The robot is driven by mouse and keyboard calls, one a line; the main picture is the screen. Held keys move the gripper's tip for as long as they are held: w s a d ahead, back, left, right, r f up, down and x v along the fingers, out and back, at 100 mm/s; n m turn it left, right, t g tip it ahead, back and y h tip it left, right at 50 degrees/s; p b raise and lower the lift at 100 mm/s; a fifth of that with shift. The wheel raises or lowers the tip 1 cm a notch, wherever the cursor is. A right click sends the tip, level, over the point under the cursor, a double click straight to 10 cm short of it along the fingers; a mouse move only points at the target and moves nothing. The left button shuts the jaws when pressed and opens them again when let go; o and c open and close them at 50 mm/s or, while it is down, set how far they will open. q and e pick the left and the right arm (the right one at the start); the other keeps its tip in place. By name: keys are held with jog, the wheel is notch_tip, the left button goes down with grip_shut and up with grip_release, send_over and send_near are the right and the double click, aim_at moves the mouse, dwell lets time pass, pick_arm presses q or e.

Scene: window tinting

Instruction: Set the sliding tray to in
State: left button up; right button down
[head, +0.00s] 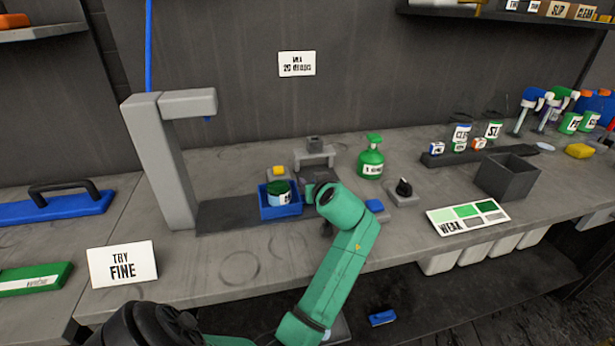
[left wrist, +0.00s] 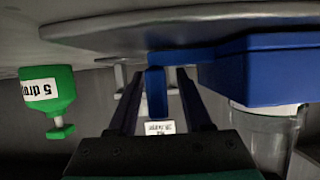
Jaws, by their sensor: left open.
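The sliding tray is a small blue tray (head: 281,213) on a dark grey strip on the bench, with a green-lidded jar (head: 279,192) in it. In the left wrist view, which is upside down, the blue tray (left wrist: 268,72) is at the right with the clear jar in it. A blue tab (left wrist: 157,92) joined to the tray stands between the fingers of my left gripper (left wrist: 158,98). The gripper is open, and I cannot tell if a finger touches the tab. In the head view my green wrist hides most of this gripper, just right of the tray.
A grey post with an overhanging arm (head: 172,160) stands left of the tray. A green pump bottle (head: 371,160) and a black knob (head: 404,188) are to the right. A grey bin (head: 508,178) stands farther right. The bench front below the tray is clear.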

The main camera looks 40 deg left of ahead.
pick_arm(q)
jog(key=shift+s+d+r, duration=0.1)
jog(key=shift+d+r, duration=0.1)
jog(key=shift+d, duration=0.1)
jog(key=shift+c, duration=0.3)
grip_shut()
jog(key=shift+s+r, duration=0.1)
dwell(0.8)
